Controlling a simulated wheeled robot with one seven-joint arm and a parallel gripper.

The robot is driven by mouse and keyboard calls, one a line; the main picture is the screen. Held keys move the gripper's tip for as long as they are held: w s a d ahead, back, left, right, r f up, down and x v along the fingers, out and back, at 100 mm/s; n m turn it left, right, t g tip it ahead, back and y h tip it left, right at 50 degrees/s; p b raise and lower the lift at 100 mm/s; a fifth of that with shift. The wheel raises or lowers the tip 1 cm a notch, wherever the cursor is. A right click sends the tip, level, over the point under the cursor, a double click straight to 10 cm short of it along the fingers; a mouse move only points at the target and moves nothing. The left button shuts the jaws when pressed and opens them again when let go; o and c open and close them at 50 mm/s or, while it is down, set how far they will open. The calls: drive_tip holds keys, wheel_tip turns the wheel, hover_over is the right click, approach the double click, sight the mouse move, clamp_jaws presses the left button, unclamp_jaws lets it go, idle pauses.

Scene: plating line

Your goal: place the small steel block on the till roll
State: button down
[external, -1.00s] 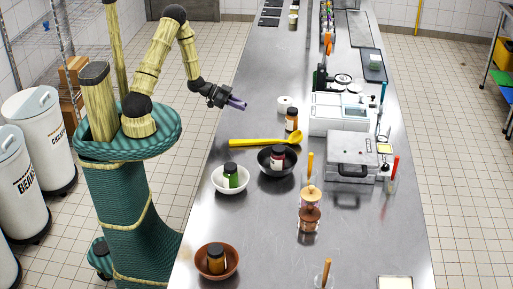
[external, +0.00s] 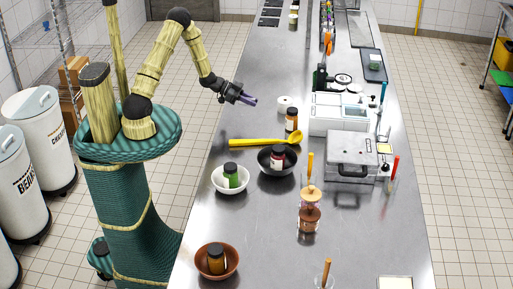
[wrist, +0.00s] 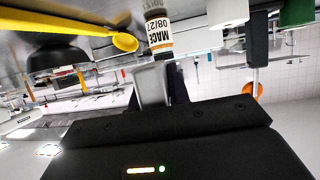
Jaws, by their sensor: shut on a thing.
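The till roll (external: 284,102) is a short white cylinder standing on the steel counter; it also shows at the top of the wrist view (wrist: 228,12). My gripper (external: 248,99), with purple fingers, is above the counter, to the left of the till roll and apart from it. It is shut on a small grey thing (wrist: 150,87) that shows just past the gripper body in the wrist view and looks like the small steel block. In the external view the block is too small to make out at the fingers.
A spice jar labelled MACE (external: 291,120) stands close to the till roll, on its near side. A yellow spoon (external: 262,142), a black bowl (external: 265,168) and a white bowl (external: 219,184) lie nearer. The counter behind the roll is clear.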

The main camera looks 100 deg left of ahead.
drive_tip(key=w+a+r+b, duration=0.1)
drive_tip(key=w+a+r, duration=0.1)
drive_tip(key=w+a, duration=0.55)
wheel_tip(320, 180, up, 4)
drive_tip(key=r+n+y+b, duration=0.1)
drive_tip(key=b, duration=0.1)
hover_over(289, 100)
drive_tip(key=shift+f, duration=0.25)
drive_tip(key=shift+f+p, duration=0.35)
drive_tip(key=shift+f, duration=2.8)
drive_tip(key=shift+f, duration=1.85)
